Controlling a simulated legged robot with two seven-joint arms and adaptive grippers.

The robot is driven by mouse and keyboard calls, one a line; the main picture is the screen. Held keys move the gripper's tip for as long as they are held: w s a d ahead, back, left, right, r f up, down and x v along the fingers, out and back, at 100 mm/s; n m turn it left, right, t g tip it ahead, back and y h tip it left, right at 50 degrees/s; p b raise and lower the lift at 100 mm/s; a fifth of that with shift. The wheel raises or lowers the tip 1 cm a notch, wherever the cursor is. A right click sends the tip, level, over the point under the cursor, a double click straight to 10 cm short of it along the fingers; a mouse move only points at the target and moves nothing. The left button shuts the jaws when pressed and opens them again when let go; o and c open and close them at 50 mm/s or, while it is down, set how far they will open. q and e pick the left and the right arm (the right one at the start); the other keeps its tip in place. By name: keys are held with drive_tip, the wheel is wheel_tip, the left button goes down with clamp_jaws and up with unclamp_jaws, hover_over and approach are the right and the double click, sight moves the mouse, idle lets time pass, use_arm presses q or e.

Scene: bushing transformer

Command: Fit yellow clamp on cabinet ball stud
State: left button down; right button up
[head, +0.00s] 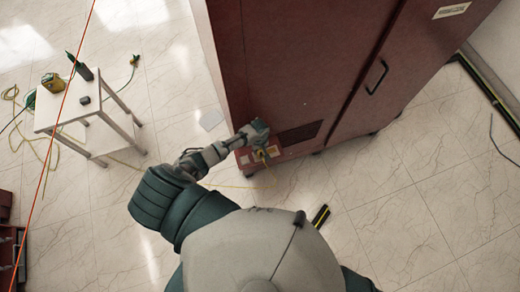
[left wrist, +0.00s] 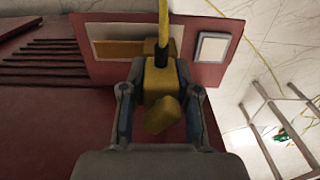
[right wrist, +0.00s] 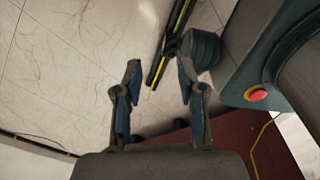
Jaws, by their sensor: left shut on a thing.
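The yellow clamp (left wrist: 161,95) is between the fingers of my left gripper (left wrist: 160,105), which is shut on it. A yellow cable runs up from the clamp in the left wrist view. The red cabinet (head: 300,60) stands ahead, and my left gripper (head: 262,140) is at its lower front left corner. A small panel (left wrist: 110,45) with a yellow bar lies behind the clamp. The ball stud is hidden or too small to make out, and I cannot tell whether the clamp touches it. My right gripper (right wrist: 158,90) is open and empty above the floor.
A white table (head: 75,110) with a yellow device (head: 52,82) and a dark bottle-like item (head: 80,67) stands at the left. Yellow cable lies on the floor around it.

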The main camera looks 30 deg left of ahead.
use_arm(q)
drive_tip(key=shift+a+f, duration=0.2)
drive_tip(key=shift+a, duration=0.15)
drive_tip(key=c, duration=0.8)
unclamp_jaws()
drive_tip(key=shift+o, duration=0.2)
drive_tip(key=shift+d, duration=0.35)
drive_tip(key=shift+r, duration=0.2)
drive_tip(key=r, duration=1)
drive_tip(key=shift+a+r, duration=0.2)
drive_tip(key=shift+a, duration=0.05)
drive_tip(key=shift+d+r, duration=0.15)
drive_tip(key=shift+r, duration=0.45)
drive_tip(key=shift+d, duration=0.15)
use_arm(e)
drive_tip(key=shift+a, duration=0.8)
